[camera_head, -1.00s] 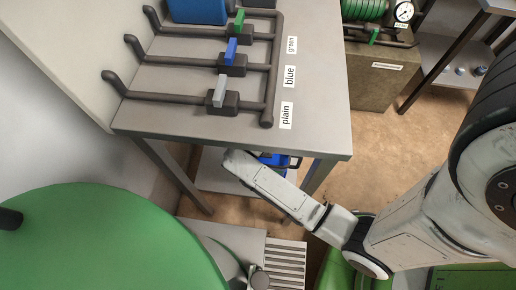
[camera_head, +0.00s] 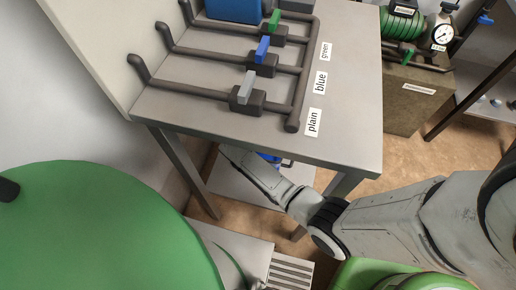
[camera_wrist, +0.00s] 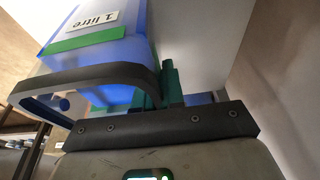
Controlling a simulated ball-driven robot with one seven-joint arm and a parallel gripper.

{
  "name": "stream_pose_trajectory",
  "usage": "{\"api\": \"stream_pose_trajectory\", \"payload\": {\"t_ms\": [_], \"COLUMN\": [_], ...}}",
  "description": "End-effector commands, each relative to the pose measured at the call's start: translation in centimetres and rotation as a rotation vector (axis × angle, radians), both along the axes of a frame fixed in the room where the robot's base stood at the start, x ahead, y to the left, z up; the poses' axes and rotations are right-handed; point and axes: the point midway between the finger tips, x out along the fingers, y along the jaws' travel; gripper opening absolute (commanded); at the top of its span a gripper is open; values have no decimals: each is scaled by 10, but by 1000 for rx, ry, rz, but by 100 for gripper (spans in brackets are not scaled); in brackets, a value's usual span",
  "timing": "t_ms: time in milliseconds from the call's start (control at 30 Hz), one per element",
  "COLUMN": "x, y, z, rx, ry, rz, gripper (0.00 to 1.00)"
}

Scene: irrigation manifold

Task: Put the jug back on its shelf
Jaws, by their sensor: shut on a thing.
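The jug (camera_wrist: 118,50) is translucent blue with a green band, a "1 litre" label and a dark loop handle; it looks tilted in the wrist view. My gripper (camera_wrist: 168,88) is shut on the jug at its handle side; the exact contact is partly hidden. In the head view only a small blue part of the jug (camera_head: 270,158) shows under the table edge, beside my arm, and my gripper is hidden there. A pale lower shelf (camera_head: 232,188) lies under the table; whether the jug touches it I cannot tell.
The table (camera_head: 345,110) above carries pipes with grey, blue and green valve levers (camera_head: 262,50). Its legs (camera_head: 190,170) frame the space below. A large green tank (camera_head: 100,230) stands at front left. A box with a gauge (camera_head: 408,95) stands at right.

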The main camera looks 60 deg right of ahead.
Motion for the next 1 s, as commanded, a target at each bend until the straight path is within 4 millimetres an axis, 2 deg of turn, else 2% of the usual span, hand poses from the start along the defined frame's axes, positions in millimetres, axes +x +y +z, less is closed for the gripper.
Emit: {"api": "stream_pose_trajectory", "payload": {"t_ms": [100, 200, 633, 667, 900, 1000], "x": [0, 0, 0, -2, -2, -2], "y": [0, 0, 0, 1, 1, 1], "z": [-17, -25, -29, -31, -30, -30], "rx": [-2, -2, -2, 1, 1, 1], "ry": [2, 0, 0, 3, 2, 3], "rz": [1, 1, 1, 0, -1, 0], "gripper": [0, 0, 0, 9, 32, 34]}}
